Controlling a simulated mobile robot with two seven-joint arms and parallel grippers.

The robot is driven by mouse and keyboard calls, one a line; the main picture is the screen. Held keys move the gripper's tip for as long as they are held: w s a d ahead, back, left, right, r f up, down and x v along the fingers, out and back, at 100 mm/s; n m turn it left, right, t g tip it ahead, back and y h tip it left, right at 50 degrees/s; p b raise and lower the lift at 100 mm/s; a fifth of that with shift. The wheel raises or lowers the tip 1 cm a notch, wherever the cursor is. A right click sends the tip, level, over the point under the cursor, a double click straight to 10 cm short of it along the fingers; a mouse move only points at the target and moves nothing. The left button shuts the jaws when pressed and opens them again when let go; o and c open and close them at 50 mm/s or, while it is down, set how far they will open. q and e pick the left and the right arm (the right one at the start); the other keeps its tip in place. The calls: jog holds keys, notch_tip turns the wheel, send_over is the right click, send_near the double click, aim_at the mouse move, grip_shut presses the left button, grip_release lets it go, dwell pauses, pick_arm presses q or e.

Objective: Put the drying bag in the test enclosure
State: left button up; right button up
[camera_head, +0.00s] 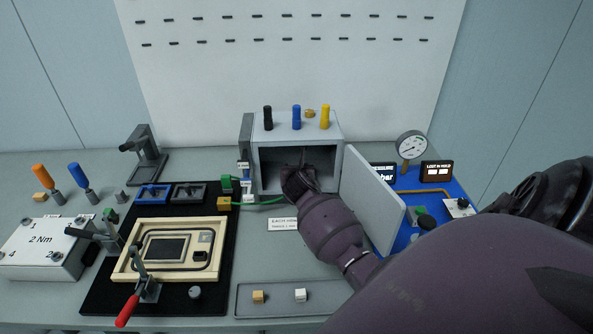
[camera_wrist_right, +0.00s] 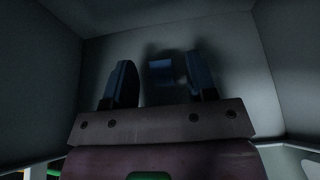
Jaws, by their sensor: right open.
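The test enclosure (camera_head: 343,127) is a grey box with its door (camera_head: 373,198) swung open to the right. My right gripper (camera_head: 298,176) reaches in through its front opening. In the right wrist view, the gripper (camera_wrist_right: 160,66) is open inside the dim enclosure. A small dark-looking block (camera_wrist_right: 161,71) shows between and beyond the fingers, with gaps beside it; it may be the drying bag, but the shade hides its colour. I cannot tell whether it rests on a surface. My left gripper is not in view.
A shallow tray (camera_head: 270,311) in front holds a tan cube (camera_head: 258,297) and a white cube (camera_head: 300,295). A framed panel (camera_head: 125,265) with a red-handled clamp (camera_head: 127,310) stands left. A gauge (camera_head: 411,146) is at right. A green cable runs to the enclosure.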

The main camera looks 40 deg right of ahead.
jog(key=s+a, duration=0.2)
jog(key=s, duration=0.1)
jog(key=s+a, duration=0.3)
jog(key=s+a+p, duration=0.1)
jog(key=s+a, duration=0.1)
jog(key=s, duration=0.1)
jog(key=shift+a+r, duration=0.15)
jog(key=shift+a, duration=0.05)
jog(key=shift+s+a, duration=0.35)
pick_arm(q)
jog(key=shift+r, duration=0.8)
pick_arm(e)
jog(key=shift+s, duration=0.1)
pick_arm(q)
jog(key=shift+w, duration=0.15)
pick_arm(e)
jog(key=shift+a, duration=0.1)
